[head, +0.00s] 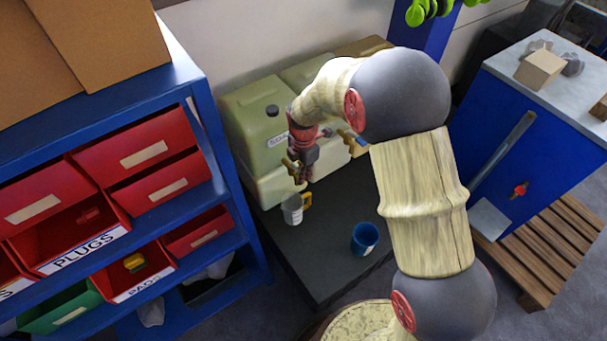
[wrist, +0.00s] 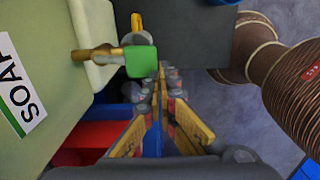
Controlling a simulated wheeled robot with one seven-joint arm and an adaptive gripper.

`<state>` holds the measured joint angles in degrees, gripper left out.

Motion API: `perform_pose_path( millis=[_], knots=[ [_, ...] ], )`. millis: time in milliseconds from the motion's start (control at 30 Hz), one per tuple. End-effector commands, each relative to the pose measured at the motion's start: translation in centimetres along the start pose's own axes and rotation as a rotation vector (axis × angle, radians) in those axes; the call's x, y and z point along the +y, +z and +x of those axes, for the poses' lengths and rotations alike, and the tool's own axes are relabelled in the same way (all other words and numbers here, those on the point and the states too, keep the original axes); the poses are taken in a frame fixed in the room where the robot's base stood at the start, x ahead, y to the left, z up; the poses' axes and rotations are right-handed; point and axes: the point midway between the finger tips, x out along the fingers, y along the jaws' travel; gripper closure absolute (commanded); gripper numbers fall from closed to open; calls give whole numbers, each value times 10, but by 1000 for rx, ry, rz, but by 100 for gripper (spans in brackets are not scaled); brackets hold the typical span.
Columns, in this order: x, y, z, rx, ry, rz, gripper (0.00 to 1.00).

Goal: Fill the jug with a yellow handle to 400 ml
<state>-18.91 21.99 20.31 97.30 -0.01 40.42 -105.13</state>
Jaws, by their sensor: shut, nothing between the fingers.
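The white jug (head: 292,211) with a yellow handle (head: 307,199) stands on the dark stand, below the brass tap (head: 291,166) of the tank labelled SOAP (head: 245,118). In the wrist view, the brass tap (wrist: 95,54) ends in a green lever (wrist: 140,61); a yellow piece (wrist: 137,21), probably the jug's handle, shows beyond it. My gripper (head: 303,174) is beside the tap in the head view. In the wrist view, its fingers (wrist: 161,72) are shut and empty, with the tips just right of the green lever. I cannot tell whether they touch it. The jug's contents are not readable.
A blue mug (head: 364,238) stands on the dark stand (head: 310,255) right of the jug. More tanks (head: 308,72) stand behind, one with a brass tap (head: 349,137). A blue shelf with red bins (head: 150,146) is close on the left. A blue cabinet (head: 535,130) stands right.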

Motion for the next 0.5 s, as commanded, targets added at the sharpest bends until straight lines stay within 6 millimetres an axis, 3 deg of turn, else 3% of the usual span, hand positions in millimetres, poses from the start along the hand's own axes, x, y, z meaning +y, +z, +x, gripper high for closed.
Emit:
perform_pose_path(
  millis=[167,500],
  knots=[
    [-6,0,10,1,2,1,100],
    [-12,-1,28,7,179,0,100]
  ],
)
